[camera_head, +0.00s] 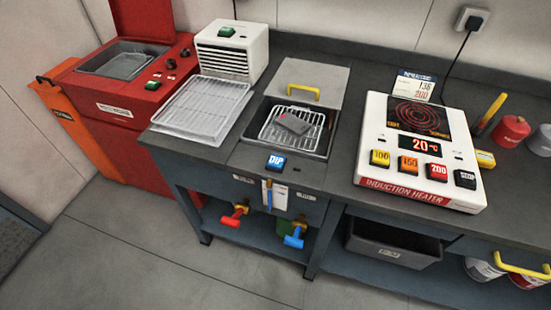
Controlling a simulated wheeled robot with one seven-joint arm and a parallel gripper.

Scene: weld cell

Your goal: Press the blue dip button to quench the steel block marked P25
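The blue button marked DIP (276,162) sits on the front edge of the bench, just in front of the quench tank (258,143). A wire rack (306,137) lies in the tank opening. A grey steel block (293,123) rests on the rack; any marking on it is too small to read. The tank's grey lid (327,80) with a yellow handle stands open behind the opening. My gripper is not in view.
An induction heater (421,188) showing 20 °C stands to the right. A wire cooling tray (200,108) and white fan unit (233,50) stand to the left. A red machine (107,108) is further left. Red and blue valves hang below. Floor in front is clear.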

